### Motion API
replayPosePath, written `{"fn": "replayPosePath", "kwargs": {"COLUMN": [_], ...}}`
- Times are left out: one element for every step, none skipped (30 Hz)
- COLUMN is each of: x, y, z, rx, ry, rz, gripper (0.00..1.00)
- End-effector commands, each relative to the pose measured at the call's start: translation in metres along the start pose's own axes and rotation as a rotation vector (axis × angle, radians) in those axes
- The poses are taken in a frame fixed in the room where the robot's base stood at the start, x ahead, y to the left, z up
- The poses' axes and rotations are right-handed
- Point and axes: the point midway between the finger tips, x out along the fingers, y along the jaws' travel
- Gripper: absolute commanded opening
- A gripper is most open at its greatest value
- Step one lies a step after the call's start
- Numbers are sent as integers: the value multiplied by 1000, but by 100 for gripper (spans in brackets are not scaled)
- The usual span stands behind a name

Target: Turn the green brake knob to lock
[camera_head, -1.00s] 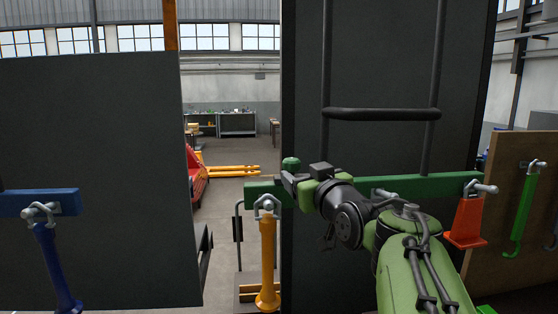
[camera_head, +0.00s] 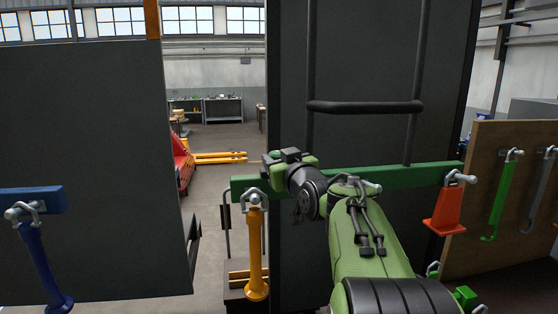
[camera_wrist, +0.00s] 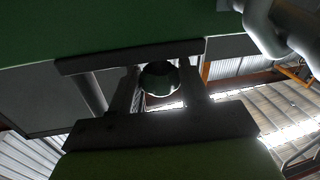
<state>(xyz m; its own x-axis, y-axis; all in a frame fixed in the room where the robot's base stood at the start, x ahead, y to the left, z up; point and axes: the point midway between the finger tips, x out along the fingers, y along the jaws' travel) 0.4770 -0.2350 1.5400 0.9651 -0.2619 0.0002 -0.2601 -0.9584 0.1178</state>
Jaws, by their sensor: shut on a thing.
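The green brake knob (camera_wrist: 158,78) shows as a dark, rounded, glossy shape between my fingers in the wrist view. My gripper (camera_wrist: 158,88) is shut on it, with one dark finger on each side. In the head view my gripper (camera_head: 272,158) is at the left part of the green bar (camera_head: 415,179), at about its upper edge. The knob is largely hidden there by my gripper. The knob's turn angle and any lock mark cannot be made out.
A dark upright panel (camera_head: 440,80) with a black handle (camera_head: 365,107) stands behind my arm. A blue handle (camera_head: 42,265) hangs at left.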

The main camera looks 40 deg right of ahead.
Motion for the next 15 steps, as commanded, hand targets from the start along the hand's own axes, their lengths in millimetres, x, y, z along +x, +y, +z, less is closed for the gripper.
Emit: {"fn": "replayPosePath", "kwargs": {"x": [0, 0, 1, 1, 1, 2, 2, 2, 2, 2, 2, 2, 2, 2, 2], "y": [0, 0, 1, 1, 2, 3, 3, 4, 4, 5, 5, 5, 5, 5, 5], "z": [0, 0, 1, 1, 1, 1, 1, 1, 1, 1, 0, 0, -1, -1, -1], "rx": [1, 1, 2, 3, 3, 4, 4, 3, 3, 2, 1, 1, 0, 1, 0], "ry": [0, 0, 1, 2, 4, 8, 10, 12, 15, 18, 21, 24, 27, 28, 31], "rz": [-1, -3, -10, -19, -31, -51, -70, -90, -118, -139, -160, -186, -204, -221, -240], "gripper": [15, 15, 15, 15, 15, 15, 15, 15, 15, 15, 15, 15, 15, 15, 15]}}
